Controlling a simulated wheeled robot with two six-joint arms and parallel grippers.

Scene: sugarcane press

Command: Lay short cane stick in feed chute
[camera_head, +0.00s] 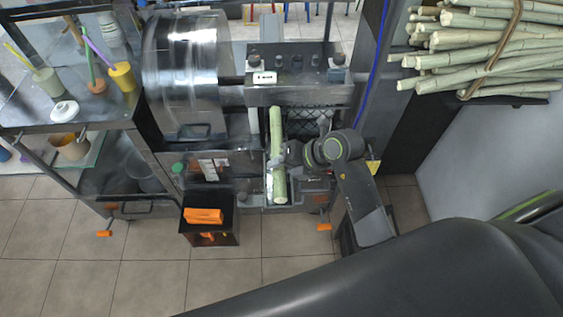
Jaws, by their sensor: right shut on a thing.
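A short pale-green cane stick (277,135) stands out near the middle of the view, long side running up and down the picture. My right gripper (277,160) is shut on it around its middle, with the arm coming from the right. The stick is over the front of the metal press (300,94), its far end close to the press housing. The feed chute cannot be clearly told apart from the metal parts under the stick, and I cannot tell whether the stick touches them. My left gripper is not in view.
A large bundle of cane (480,45) lies at the upper right. A shiny metal drum (185,75) stands left of the press. A shelf (20,115) with cups is at the far left. A black bin with an orange cloth (203,215) stands below. The tiled floor in front is mostly clear.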

